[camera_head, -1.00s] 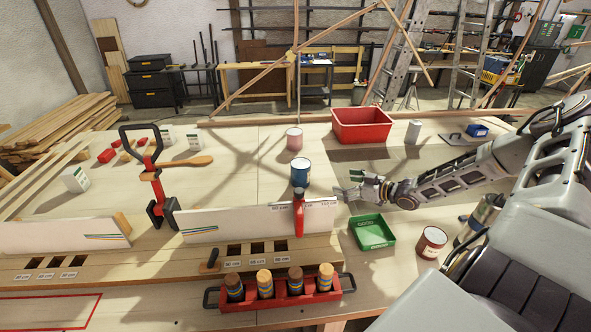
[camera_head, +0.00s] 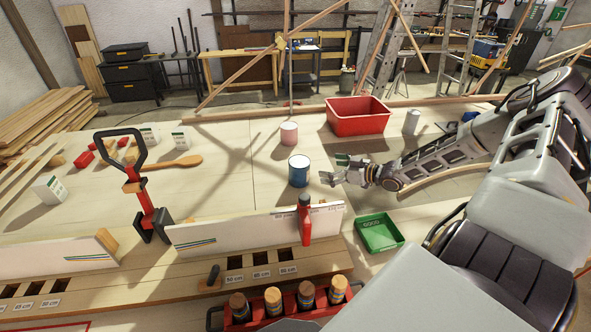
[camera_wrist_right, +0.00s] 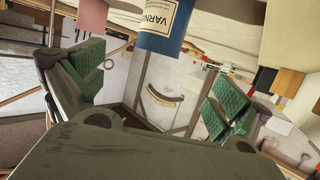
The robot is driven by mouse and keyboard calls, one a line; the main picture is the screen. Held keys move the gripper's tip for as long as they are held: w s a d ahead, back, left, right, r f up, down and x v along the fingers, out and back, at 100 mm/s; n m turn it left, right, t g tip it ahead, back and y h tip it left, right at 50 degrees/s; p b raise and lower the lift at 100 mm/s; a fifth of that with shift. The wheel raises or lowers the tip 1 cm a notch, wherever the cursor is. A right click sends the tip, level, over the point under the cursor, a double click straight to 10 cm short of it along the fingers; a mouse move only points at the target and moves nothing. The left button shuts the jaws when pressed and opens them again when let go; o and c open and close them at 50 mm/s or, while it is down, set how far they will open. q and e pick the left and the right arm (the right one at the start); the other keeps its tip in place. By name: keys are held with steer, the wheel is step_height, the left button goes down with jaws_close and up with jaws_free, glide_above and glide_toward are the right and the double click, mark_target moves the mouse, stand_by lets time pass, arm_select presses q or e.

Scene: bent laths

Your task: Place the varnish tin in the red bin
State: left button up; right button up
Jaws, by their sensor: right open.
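The varnish tin (camera_head: 299,174) is a blue can with a light top, upright on the bench left of my right gripper. It also shows at the top of the right wrist view (camera_wrist_right: 165,28), with part of its VARNISH label readable. My right gripper (camera_head: 334,169) is open and empty, its fingertips pointing left at the tin with a small gap. In the right wrist view its green-padded fingers (camera_wrist_right: 155,90) are spread wide, and the tin appears ahead of the space between them. The red bin (camera_head: 360,126) stands farther back and right, with no contents visible. My left gripper is out of view.
A pink can (camera_head: 289,133) stands just behind the tin. A green tray (camera_head: 381,246) lies front right, and a pale cylinder (camera_head: 412,122) is right of the bin.

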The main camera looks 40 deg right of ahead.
mark_target(307, 164)
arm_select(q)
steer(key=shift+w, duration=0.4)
arm_select(e)
steer(key=shift+w, duration=0.4)
steer(key=shift+b+x, duration=0.65)
steer(key=shift+x, duration=2.1)
steer(key=shift+b+x, duration=0.6)
steer(key=shift+x, duration=0.35)
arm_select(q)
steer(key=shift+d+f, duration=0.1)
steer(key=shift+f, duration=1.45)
arm_select(e)
steer(key=shift+w+a+f, duration=0.1)
steer(key=shift+w+f, duration=0.05)
steer(key=shift+w, duration=0.35)
arm_select(q)
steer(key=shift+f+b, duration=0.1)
steer(key=shift+b, duration=0.25)
arm_select(e)
steer(key=shift+w, duration=0.1)
